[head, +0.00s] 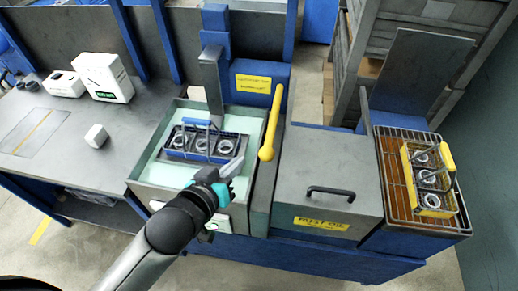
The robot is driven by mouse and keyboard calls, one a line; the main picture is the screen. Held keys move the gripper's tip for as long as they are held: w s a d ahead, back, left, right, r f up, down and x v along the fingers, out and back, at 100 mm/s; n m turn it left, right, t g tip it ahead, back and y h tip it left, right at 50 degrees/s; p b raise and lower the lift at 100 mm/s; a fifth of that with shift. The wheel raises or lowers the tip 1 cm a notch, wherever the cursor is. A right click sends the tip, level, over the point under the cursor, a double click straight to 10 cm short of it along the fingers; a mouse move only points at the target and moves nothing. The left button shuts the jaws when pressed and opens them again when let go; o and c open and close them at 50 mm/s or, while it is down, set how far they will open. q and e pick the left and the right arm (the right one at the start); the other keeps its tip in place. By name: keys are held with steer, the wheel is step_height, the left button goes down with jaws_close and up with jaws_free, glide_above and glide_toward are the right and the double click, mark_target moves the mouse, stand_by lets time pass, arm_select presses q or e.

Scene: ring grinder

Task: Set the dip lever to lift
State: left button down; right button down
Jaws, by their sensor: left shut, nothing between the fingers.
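The dip lever (271,122) is a long yellow bar with a rounded knob at its near end, right of the open wash tank (150,176). It slants, with its far end up toward the yellow-labelled blue housing. A basket with ring parts (202,146) sits in the pale green tank, under a grey upright arm. My left gripper (238,167) is shut and empty over the tank's front right corner, left of and nearer than the lever knob, apart from it in the picture. My right gripper is not in view.
A grey lidded box (325,175) with a black handle stands right of the lever. Farther right, a yellow-handled basket (430,175) of rings stands on a wire rack (393,185). White boxes (103,77) and a small white block (96,136) are on the left bench.

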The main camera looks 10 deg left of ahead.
arm_select(q)
steer(key=s+f+x, duration=0.1)
steer(key=f+x, duration=0.1)
steer(key=x, duration=1)
steer(key=shift+w+d+f+b, duration=0.2)
steer(key=shift+d+f+b, duration=0.15)
steer(key=shift+f+b, duration=0.1)
